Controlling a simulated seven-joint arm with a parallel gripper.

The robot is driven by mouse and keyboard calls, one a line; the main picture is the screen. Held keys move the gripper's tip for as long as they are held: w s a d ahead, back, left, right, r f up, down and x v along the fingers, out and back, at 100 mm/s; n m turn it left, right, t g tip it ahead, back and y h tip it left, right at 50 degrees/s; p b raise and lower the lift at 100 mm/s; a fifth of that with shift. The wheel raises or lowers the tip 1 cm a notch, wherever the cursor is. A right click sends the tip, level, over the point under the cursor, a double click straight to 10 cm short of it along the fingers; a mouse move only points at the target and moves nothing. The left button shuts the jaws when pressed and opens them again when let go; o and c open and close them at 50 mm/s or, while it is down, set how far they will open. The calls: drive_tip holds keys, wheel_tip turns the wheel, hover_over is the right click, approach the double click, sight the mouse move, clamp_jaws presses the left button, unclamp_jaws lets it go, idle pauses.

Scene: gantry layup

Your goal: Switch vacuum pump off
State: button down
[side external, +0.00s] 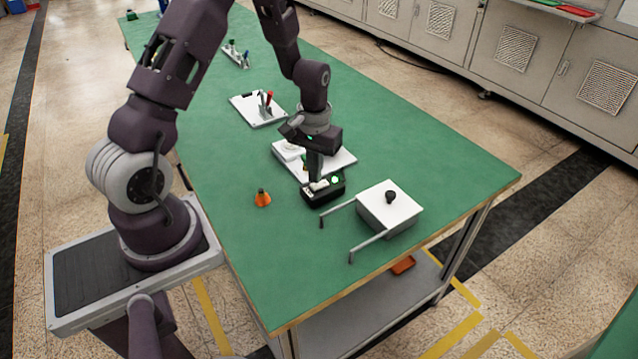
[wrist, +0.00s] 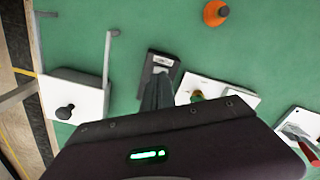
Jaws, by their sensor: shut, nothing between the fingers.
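The tips also show in the wrist view (wrist: 158,78). I cannot tell whether they touch, and the switch's position is hidden.
A white box with a black knob (side external: 402,213) and two grey bars stands to the right. An orange cone-like piece (side external: 262,199) stands at left. Behind are a white plate (side external: 340,162) and a panel with a red-handled lever (side external: 250,115). The front table corner is clear.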

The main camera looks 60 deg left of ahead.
drive_tip(key=shift+f, duration=0.95)
idle(0.5)
drive_tip(key=shift+r, duration=3.55)
drive_tip(key=s+d+r+m+t, duration=0.1)
drive_tip(key=s+d+r+m, duration=0.2)
drive_tip(key=r, duration=0.5)
drive_tip(key=s+d+r+t, duration=0.25)
drive_tip(key=d+r, duration=0.35)
drive_tip(key=r, duration=0.3)
drive_tip(key=s+d+r+m+t, duration=0.1)
drive_tip(key=s+d+r, duration=0.1)
drive_tip(key=s, duration=0.5)
drive_tip(key=s+d+r+m+t, duration=0.1)
drive_tip(key=s+d+r+m, duration=0.1)
drive_tip(key=s, duration=0.5)
drive_tip(key=shift+d+r, duration=0.4)
drive_tip(key=shift+d, duration=0.2)
